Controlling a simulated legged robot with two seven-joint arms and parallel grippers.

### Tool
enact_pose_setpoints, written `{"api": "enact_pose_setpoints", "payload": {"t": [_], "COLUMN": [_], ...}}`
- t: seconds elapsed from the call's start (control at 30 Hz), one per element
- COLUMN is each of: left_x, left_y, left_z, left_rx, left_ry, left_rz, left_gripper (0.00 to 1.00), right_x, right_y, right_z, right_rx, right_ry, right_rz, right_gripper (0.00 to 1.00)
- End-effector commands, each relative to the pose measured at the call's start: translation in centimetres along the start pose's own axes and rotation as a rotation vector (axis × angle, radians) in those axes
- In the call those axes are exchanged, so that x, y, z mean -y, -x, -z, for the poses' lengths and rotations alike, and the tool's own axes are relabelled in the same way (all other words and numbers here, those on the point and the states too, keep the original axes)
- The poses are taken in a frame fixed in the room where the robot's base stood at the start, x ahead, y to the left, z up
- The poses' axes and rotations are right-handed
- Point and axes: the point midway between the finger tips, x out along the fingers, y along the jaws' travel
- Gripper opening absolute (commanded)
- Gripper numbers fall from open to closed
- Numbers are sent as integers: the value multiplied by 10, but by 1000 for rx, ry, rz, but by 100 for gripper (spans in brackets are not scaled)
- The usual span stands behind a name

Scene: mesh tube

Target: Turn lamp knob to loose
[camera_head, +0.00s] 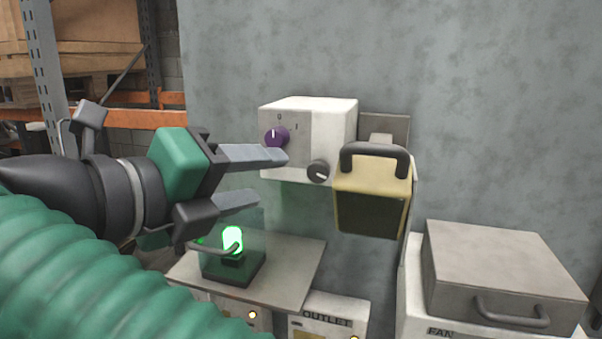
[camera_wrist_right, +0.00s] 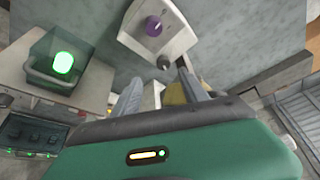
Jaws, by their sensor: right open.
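A white control box (camera_head: 308,130) on the wall carries a purple knob (camera_head: 275,137) with a white mark, and a dark knob (camera_head: 318,172) lower right. Labels "0" and "I" stand by the purple knob; I see no readable "loose" label. The wrist view shows the purple knob (camera_wrist_right: 153,26) and dark knob (camera_wrist_right: 163,62) beyond my fingers. A lamp (camera_head: 233,240) glows green on a dark base below. My right gripper (camera_head: 272,178) is open and empty in front of the box. Its upper finger appears just below the purple knob; contact cannot be told. My left gripper is out of view.
A yellow box with a dark handle (camera_head: 372,190) hangs right of the control box. The lamp stands on a grey shelf (camera_head: 302,262) above an "OUTLET" box (camera_head: 328,312). A grey lidded box (camera_head: 500,265) with "FAN" beneath is at right. Shelving stands at back left.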

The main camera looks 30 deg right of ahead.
Motion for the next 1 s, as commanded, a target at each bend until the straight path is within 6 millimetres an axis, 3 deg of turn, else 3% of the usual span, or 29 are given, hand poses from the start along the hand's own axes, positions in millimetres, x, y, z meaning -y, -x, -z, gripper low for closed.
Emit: {"api": "enact_pose_setpoints", "payload": {"t": [0.23,0.4,0.6,0.93,1.0], "left_x": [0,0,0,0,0], "left_y": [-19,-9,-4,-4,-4], "left_z": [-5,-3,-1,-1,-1], "left_rx": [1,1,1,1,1], "left_ry": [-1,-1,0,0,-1], "left_rz": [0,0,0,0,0], "left_gripper": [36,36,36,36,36], "right_x": [-4,0,0,-2,-2], "right_y": [-22,-62,-95,-104,-104], "right_z": [2,-2,-2,0,0], "right_rx": [-5,-2,0,0,0], "right_ry": [-2,1,1,0,0], "right_rz": [5,9,6,2,2], "right_gripper": [52,52,52,52,42]}}
